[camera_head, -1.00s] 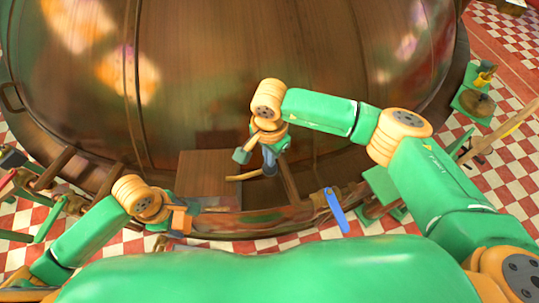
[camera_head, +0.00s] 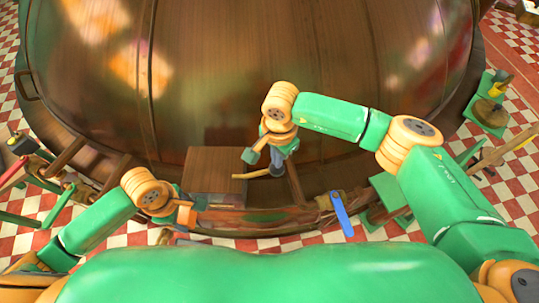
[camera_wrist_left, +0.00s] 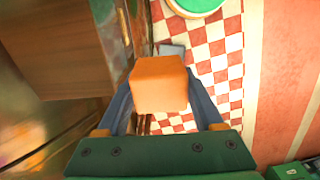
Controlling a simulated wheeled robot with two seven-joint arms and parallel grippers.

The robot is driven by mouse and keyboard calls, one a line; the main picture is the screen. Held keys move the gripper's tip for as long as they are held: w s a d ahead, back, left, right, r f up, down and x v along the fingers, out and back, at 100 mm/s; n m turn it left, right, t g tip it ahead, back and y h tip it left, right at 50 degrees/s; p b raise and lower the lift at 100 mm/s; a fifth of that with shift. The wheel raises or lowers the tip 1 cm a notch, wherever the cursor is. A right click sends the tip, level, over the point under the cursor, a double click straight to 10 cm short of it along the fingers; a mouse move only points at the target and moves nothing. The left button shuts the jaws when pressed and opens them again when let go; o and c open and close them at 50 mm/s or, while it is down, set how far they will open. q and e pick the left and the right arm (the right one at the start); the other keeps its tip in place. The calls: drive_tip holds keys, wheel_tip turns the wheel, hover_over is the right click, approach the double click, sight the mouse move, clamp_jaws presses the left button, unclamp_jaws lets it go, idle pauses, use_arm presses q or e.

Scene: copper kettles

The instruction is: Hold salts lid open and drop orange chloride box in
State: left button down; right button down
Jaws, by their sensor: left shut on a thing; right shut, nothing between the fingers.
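The orange chloride box (camera_head: 185,216) is in my left gripper (camera_head: 178,208), near the front left of a brown wooden box (camera_head: 216,170), which I take to be the salts box. In the left wrist view the orange box (camera_wrist_left: 160,84) sits between both fingers, and the brown wood (camera_wrist_left: 55,45) is to the left, apart from it. My right gripper (camera_head: 277,170) is shut and points down at the right side of the wooden box, beside a thin wooden strip (camera_head: 252,176). Whether it touches the lid, and whether the lid is raised, I cannot tell.
The large copper kettle (camera_head: 270,70) fills the back. A curved wooden rail (camera_head: 255,222) runs in front of the wooden box, with a blue handle (camera_head: 341,214) at its right. Red and white floor tiles (camera_head: 30,245) show around.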

sight(283, 167)
use_arm(q)
drive_tip(key=shift+d, duration=0.15)
use_arm(e)
drive_tip(key=shift+d+f, duration=0.1)
drive_tip(key=shift+f, duration=0.55)
drive_tip(key=shift+f, duration=0.15)
drive_tip(key=shift+d+f, duration=0.35)
drive_tip(key=shift+f, duration=0.45)
drive_tip(key=shift+d+f, duration=0.35)
drive_tip(key=shift+f, duration=0.45)
drive_tip(key=shift+d+f, duration=0.1)
drive_tip(key=shift+f, duration=0.35)
drive_tip(key=shift+d+f, duration=0.15)
drive_tip(key=shift+f, duration=1.05)
